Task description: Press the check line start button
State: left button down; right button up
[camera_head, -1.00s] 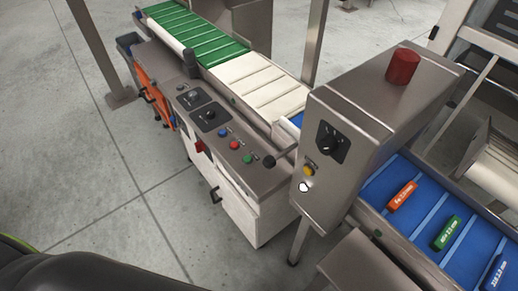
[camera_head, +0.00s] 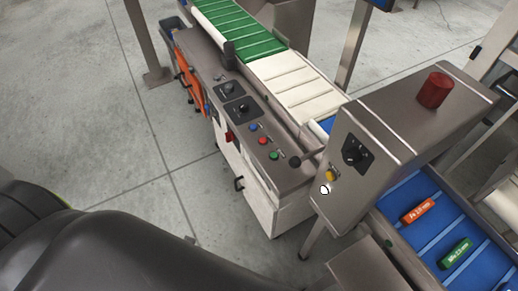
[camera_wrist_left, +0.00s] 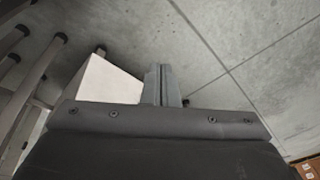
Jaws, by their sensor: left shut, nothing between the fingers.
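A steel control console (camera_head: 290,180) in the head view carries a blue button (camera_head: 253,127), a red button (camera_head: 263,140) and a green button (camera_head: 273,155) in a row. The steel housing to its right carries a yellow button (camera_head: 332,175) and a white button (camera_head: 324,189). Their labels are too small to read, so I cannot tell which is the check line start button. My left gripper (camera_wrist_left: 162,85) is shut and empty in the left wrist view, above the floor, with a white box-like surface beside it. No gripper shows in the head view, only my dark arm at lower left.
A tall steel housing (camera_head: 400,130) with a dark knob and a red cap (camera_head: 434,90) stands right of the console. A green and white conveyor (camera_head: 240,30) runs behind. A blue belt (camera_head: 410,190) holds orange and green packs. Open floor lies left.

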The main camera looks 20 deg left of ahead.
pick_arm(q)
jog(key=w+d+r+n+t+p, duration=0.1)
jog(key=w+r+p, duration=0.2)
jog(key=r, duration=1.1)
jog(key=w+d+r+n+t+p, duration=0.1)
jog(key=w+r+p, duration=0.15)
jog(key=r, duration=1.05)
jog(key=w+d+n+t+h, duration=0.1)
jog(key=w+d+n, duration=0.3)
jog(key=w, duration=0.6)
jog(key=w+d+n+t+h, duration=0.1)
jog(key=w+d+n+h, duration=0.2)
jog(key=w+n, duration=0.5)
jog(key=w+d+n+t+h, duration=0.1)
jog(key=w+d+n, duration=0.4)
jog(key=w, duration=0.8)
jog(key=shift+w+r+n+h, duration=0.15)
jog(key=shift+w+n+h, duration=0.1)
jog(key=shift+n+h, duration=0.3)
